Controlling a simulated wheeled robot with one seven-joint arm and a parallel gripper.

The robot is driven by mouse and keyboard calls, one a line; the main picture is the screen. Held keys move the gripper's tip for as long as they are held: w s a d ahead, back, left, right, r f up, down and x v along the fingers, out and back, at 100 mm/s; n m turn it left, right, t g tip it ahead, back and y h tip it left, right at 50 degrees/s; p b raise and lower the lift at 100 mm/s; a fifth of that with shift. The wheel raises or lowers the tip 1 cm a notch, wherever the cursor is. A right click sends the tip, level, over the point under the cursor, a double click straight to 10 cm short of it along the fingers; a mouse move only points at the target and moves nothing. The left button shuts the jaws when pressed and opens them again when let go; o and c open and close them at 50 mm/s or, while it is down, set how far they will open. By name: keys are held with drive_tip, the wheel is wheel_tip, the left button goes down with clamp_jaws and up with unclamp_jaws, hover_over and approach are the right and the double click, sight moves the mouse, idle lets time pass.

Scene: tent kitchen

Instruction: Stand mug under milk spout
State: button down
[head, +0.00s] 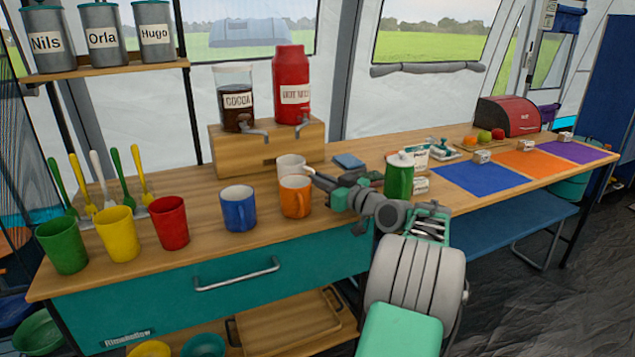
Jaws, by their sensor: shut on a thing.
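The red dispenser (292,88), with a label that seems to read "HOT MILK", stands on a wooden block; its spout (302,128) points forward at the front. A white mug (289,166) is upright in front of the block, below and slightly left of the milk spout in the picture. My gripper (311,173) reaches in from the right and is shut on the white mug at its right side. The orange mug (295,198) stands in front and hides the white mug's lower part, so I cannot tell whether it touches the counter. A blue mug (238,209) stands to the left.
The cocoa dispenser (236,95) shares the wooden block (255,152) with the red one. Red, yellow and green cups (64,246) stand at the left. A green canister (398,176) is close to the right of my wrist. Coloured mats (478,177) lie farther right.

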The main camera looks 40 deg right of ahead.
drive_tip(key=shift+f, duration=0.2)
drive_tip(key=c, duration=1.5)
unclamp_jaws()
drive_tip(key=shift+r, duration=0.15)
